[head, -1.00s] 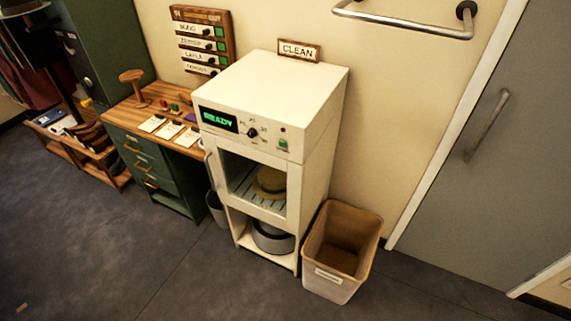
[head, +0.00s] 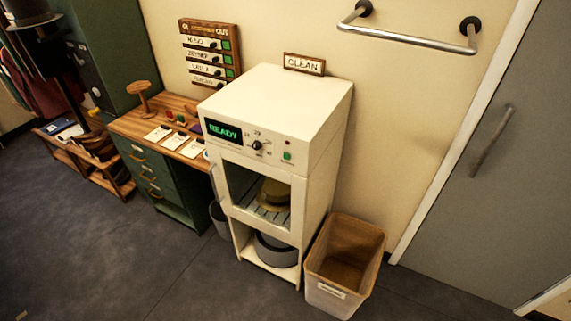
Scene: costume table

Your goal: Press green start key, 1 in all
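A white cabinet machine (head: 318,112) stands against the wall in the head view. Its front panel has a lit display (head: 223,131) reading READY in green, a black dial (head: 256,146), a small red light (head: 289,142) and a green key (head: 287,156) at the panel's right end. The key's small label is too blurred to read. A straw-coloured hat (head: 274,193) sits on a slatted rack in the chamber below. Neither of my grippers shows in the view.
A bin (head: 335,293) stands right of the machine. A wooden-topped green desk (head: 180,100) with cards is at left. A CLEAN sign (head: 304,64) is on the machine's top, and a wall rail (head: 415,38) is above right. The floor (head: 110,255) in front is clear.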

